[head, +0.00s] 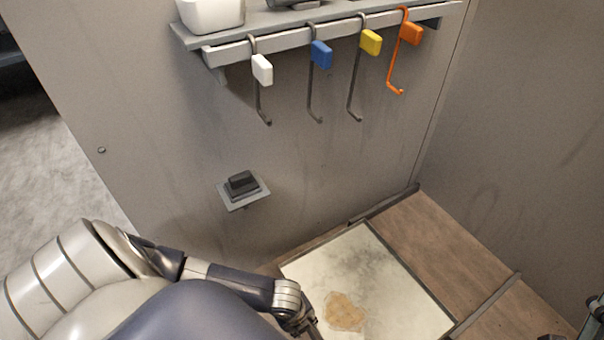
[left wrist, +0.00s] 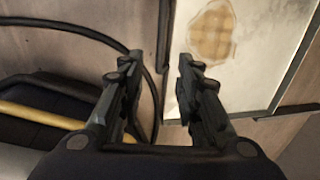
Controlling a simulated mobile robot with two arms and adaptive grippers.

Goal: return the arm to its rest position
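My left arm comes in from the lower left in the head view and reaches over the floor by the pale panel. Its gripper is mostly cut off by the bottom edge there. In the left wrist view my left gripper (left wrist: 155,75) shows two dark fingers apart, with nothing between them. The pale panel (left wrist: 267,50) with a tan stain lies beyond the right finger. A dark mechanical part (head: 595,308) at the right edge of the head view may belong to my right arm; too little shows to tell its state.
A wall rail (head: 285,44) carries hooks with white (head: 262,69), blue (head: 321,54), yellow (head: 371,42) and orange (head: 411,34) tags. A dark block sits on a small wall plate (head: 237,204). The pale panel (head: 405,303) lies amid brown flooring. A black hose (left wrist: 75,29) curves left in the wrist view.

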